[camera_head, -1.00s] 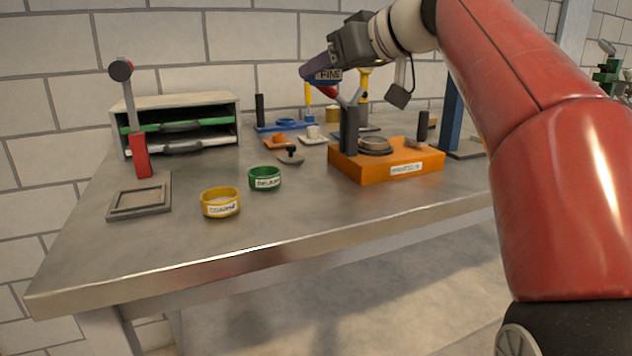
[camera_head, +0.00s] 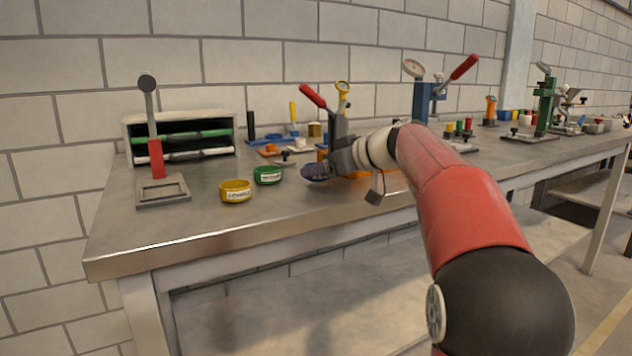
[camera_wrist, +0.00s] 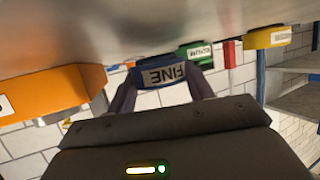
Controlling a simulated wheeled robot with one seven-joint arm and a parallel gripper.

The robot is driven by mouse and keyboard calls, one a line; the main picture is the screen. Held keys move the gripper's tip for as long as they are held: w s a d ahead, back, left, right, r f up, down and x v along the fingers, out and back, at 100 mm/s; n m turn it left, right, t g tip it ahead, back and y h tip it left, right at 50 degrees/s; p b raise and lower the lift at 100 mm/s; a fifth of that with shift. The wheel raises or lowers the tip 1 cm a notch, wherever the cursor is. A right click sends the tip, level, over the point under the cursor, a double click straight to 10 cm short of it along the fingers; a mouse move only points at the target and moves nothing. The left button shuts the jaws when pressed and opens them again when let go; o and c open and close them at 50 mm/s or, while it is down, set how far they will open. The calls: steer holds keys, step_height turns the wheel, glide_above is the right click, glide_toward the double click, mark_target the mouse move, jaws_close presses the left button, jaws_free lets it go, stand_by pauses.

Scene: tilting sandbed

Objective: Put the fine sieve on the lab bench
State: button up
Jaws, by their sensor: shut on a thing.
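The fine sieve is a blue ring with a white FINE label, held by my gripper. In the head view the fine sieve (camera_head: 314,172) is low over the lab bench (camera_head: 225,220), right of the green sieve (camera_head: 268,175). In the wrist view the fine sieve (camera_wrist: 165,75) sits between both fingers, its label facing the camera. My gripper (camera_head: 328,165) is shut on it; the gripper also shows in the wrist view (camera_wrist: 163,92). The sieve is very near the bench top; I cannot tell whether it touches.
A yellow sieve (camera_head: 236,191) stands left of the green one. An orange block (camera_wrist: 55,95) is close beside my gripper, mostly hidden in the head view. A lever press (camera_head: 155,160) and a shelf rack (camera_head: 185,137) are at left. The bench's front left is clear.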

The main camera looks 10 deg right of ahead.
steer(key=shift+f, duration=0.6)
steer(key=shift+r, duration=0.1)
steer(key=o, duration=1)
steer(key=shift+o, duration=0.2)
steer(key=shift+r, duration=0.1)
steer(key=b+v, duration=0.1)
steer(key=v, duration=1.1)
steer(key=shift+s, duration=0.15)
